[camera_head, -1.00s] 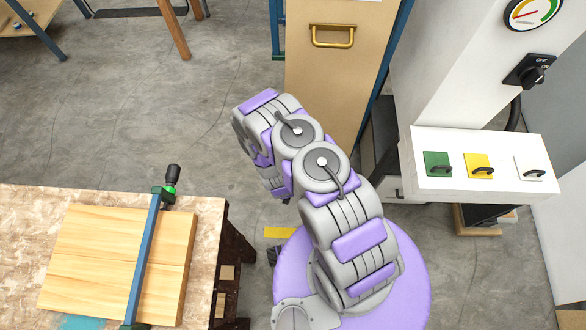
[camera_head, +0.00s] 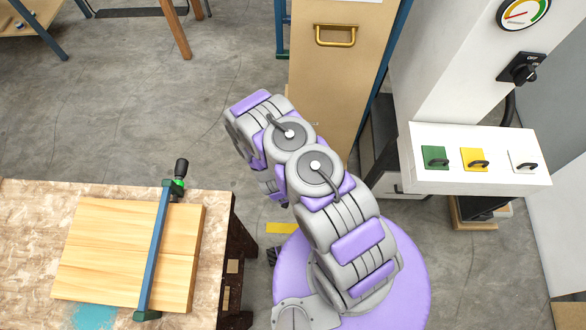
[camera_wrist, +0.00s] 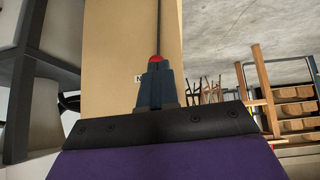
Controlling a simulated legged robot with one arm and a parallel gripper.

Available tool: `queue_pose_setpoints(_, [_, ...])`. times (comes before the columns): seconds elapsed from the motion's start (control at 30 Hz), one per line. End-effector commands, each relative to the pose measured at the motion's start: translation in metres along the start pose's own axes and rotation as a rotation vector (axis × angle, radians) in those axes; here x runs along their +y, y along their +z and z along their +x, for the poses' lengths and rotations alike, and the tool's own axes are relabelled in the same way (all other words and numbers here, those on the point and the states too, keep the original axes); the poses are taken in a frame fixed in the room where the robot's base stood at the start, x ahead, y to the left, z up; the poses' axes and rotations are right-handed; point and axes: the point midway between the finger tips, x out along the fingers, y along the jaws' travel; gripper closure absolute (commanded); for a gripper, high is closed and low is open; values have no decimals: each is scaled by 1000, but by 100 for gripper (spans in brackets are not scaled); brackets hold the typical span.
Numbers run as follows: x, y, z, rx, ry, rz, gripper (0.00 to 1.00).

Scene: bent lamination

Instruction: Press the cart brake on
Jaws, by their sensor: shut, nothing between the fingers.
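The cart (camera_head: 212,288) is at the lower left of the head view, with a speckled board top and a dark frame below. A small dark piece (camera_head: 272,256), possibly the brake pedal, shows low beside the cart near a yellow floor strip (camera_head: 281,228). It is partly hidden by my body, and I cannot tell its position. My gripper (camera_wrist: 155,60) is shut and empty in the wrist view, with a red tip. In the head view my arm covers the gripper. The wrist view does not show the brake.
A wooden panel (camera_head: 100,235) under a blue clamp (camera_head: 160,230) lies on the cart. A tan cabinet (camera_head: 320,90) with a brass handle stands ahead. A white machine with a switch panel (camera_head: 470,182) is at right. Grey floor (camera_head: 150,110) is open behind the cart.

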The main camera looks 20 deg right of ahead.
Motion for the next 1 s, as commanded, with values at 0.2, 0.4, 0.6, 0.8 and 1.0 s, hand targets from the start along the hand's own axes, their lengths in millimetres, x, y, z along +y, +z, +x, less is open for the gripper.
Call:
queue_pose_setpoints(0.2, [3,18,-27,-2,-4,2,100])
queue_pose_setpoints(0.4, [2,32,-49,1,-2,0,100])
queue_pose_setpoints(0.6, [-1,41,-61,2,1,1,100])
queue_pose_setpoints(0.8, [0,44,-64,3,1,4,100])
queue_pose_setpoints(1.0, [2,43,-64,2,-3,7,100])
